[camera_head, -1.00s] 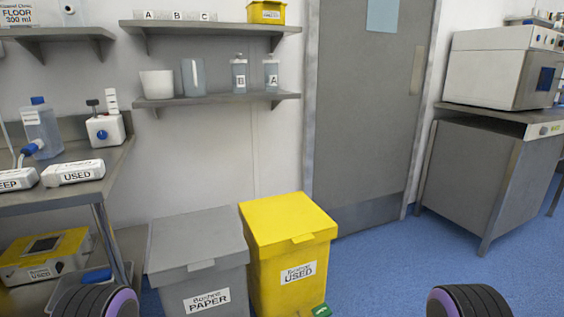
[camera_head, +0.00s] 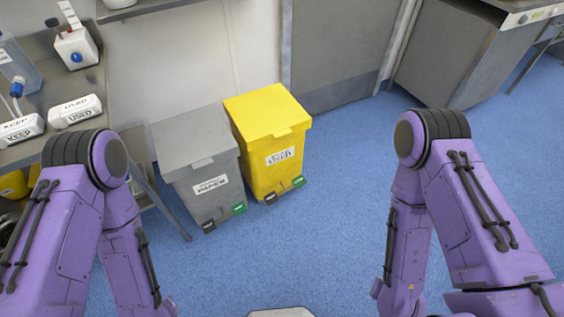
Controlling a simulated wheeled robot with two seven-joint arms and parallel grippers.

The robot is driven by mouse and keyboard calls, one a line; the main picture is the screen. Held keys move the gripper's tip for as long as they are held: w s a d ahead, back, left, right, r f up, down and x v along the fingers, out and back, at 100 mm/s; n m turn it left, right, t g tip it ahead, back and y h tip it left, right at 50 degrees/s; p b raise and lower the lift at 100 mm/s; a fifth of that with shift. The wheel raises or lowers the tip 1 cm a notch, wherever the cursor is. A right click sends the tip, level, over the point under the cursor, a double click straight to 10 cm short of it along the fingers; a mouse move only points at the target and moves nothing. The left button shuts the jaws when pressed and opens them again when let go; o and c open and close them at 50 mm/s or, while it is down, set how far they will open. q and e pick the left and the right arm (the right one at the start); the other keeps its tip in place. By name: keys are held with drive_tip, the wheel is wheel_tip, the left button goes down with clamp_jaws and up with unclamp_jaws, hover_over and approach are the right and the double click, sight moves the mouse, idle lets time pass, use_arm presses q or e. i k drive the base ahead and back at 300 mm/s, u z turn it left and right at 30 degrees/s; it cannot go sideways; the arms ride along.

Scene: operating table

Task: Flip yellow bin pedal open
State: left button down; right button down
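The yellow bin (camera_head: 268,148) stands on the blue floor ahead, its lid shut, with a label on its front. At its foot are two pedals, a dark one (camera_head: 271,197) on the left and a green one (camera_head: 298,182) on the right. Both of my purple arms are in view, the left arm at the left side and the right arm at the right. Their grippers are out of the picture. No part of my arms touches the bin.
A grey bin (camera_head: 198,167) labelled PAPER stands against the yellow bin's left side, with its own dark and green pedals. A metal table (camera_head: 88,100) with bottles and white boxes is at the left. A grey cabinet (camera_head: 450,55) stands at the back right. Blue floor (camera_head: 330,220) before the bins is clear.

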sight(300, 181)
drive_tip(key=z, duration=0.2)
drive_tip(key=i, duration=1.25)
drive_tip(key=u, duration=0.3)
